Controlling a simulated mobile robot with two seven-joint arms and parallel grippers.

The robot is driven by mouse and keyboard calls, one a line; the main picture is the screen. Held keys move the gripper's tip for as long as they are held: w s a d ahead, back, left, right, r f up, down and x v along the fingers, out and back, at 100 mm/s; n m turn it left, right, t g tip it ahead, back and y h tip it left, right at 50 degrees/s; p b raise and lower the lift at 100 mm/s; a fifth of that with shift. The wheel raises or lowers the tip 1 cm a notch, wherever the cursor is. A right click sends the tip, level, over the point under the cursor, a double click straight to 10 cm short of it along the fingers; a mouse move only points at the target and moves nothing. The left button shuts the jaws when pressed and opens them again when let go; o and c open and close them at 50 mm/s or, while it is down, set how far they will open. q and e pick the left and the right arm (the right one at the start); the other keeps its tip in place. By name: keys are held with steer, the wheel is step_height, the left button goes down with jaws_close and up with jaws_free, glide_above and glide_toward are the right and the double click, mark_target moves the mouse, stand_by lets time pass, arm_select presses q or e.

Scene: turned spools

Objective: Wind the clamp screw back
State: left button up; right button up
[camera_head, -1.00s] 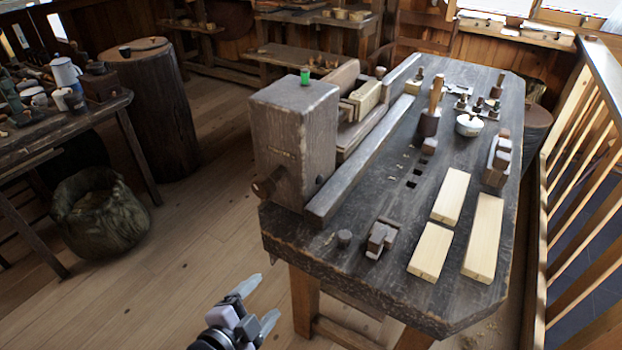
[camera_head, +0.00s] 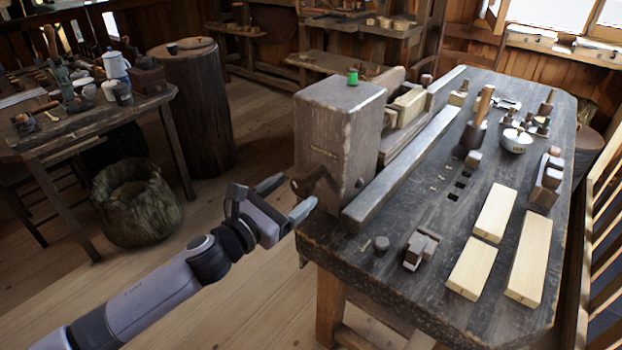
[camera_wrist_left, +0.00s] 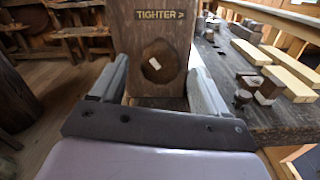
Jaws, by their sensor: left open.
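The clamp screw (camera_head: 310,181) is a dark brown wooden knob on the front face of a wooden block (camera_head: 335,140) at the bench's near left corner. In the left wrist view the screw (camera_wrist_left: 158,64) is a round knob with a pale mark, under a "TIGHTER >" label with its arrow pointing right. My left gripper (camera_head: 288,197) is open in front of the screw, its fingers to either side in the wrist view (camera_wrist_left: 157,78). The fingers hold nothing; I cannot tell whether the tips reach alongside the knob. My right gripper is out of view.
A sack (camera_head: 135,203) and a side table (camera_head: 70,135) stand left. Open floor lies between.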

mark_target(311, 179)
arm_select(q)
steer(key=shift+x, duration=3.35)
steer(key=c, duration=1)
steer(key=shift+c, duration=0.2)
